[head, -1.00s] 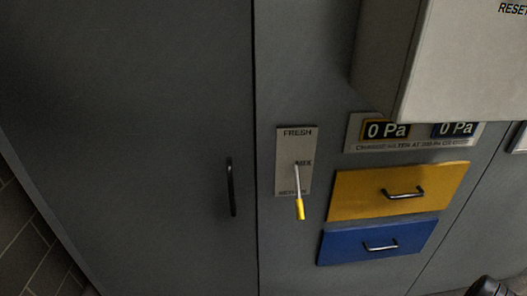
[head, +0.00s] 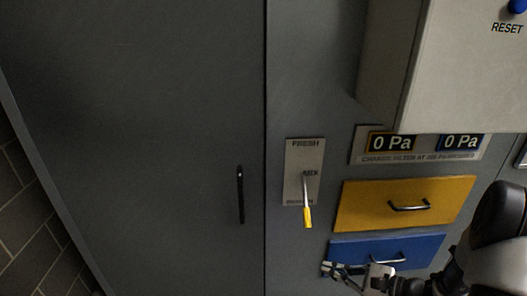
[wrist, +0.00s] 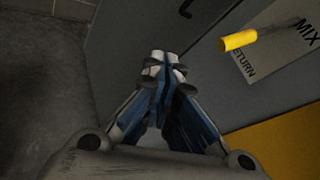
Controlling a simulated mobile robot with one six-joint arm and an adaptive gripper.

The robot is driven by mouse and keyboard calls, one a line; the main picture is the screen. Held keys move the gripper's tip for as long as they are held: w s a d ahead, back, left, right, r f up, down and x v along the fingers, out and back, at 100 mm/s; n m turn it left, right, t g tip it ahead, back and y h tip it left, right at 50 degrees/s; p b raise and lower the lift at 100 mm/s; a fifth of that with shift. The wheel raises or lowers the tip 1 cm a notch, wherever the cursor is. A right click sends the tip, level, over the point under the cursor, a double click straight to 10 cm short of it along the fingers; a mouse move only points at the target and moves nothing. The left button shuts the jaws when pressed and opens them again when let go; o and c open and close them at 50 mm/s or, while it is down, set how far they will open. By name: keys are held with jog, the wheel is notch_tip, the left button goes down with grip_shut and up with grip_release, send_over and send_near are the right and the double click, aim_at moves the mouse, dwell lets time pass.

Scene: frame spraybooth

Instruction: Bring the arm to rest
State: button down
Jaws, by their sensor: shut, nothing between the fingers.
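My gripper (head: 328,269) is at the lower right in the head view, in front of the lower left corner of the blue drawer. It is shut and empty. In the wrist view its two blue-and-grey fingers meet at the tips (wrist: 160,62), with nothing between them. My arm comes in from the right edge of the head view. A lever with a yellow grip (head: 307,217) hangs down from a FRESH/MIX plate (head: 293,160), above and left of my gripper. The yellow grip also shows in the wrist view (wrist: 238,40), apart from my fingers.
A yellow drawer (head: 360,205) and a blue drawer (head: 350,249) have bar handles. Two gauges (head: 390,143) read 0 Pa. A grey box (head: 450,80) with a blue RESET button (head: 517,5) juts out above. A grey door (head: 130,130) with a black handle (head: 240,195) fills the left.

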jog(key=s+a+r+n+g+h, duration=0.3)
jog(key=s+a+r+n+g, duration=0.5)
jog(key=s+a+r+n, duration=0.3)
jog(key=s+d+r+n+t+h, duration=0.4)
jog(key=s+d+r+n+h, duration=0.2)
jog(key=s, duration=0.6)
notch_tip(320, 180, up, 2)
jog(key=n+h, duration=0.2)
jog(key=n, duration=0.1)
jog(key=shift+d+r+h, duration=0.15)
jog(key=shift+r+h, duration=0.05)
jog(key=shift+h, duration=0.2)
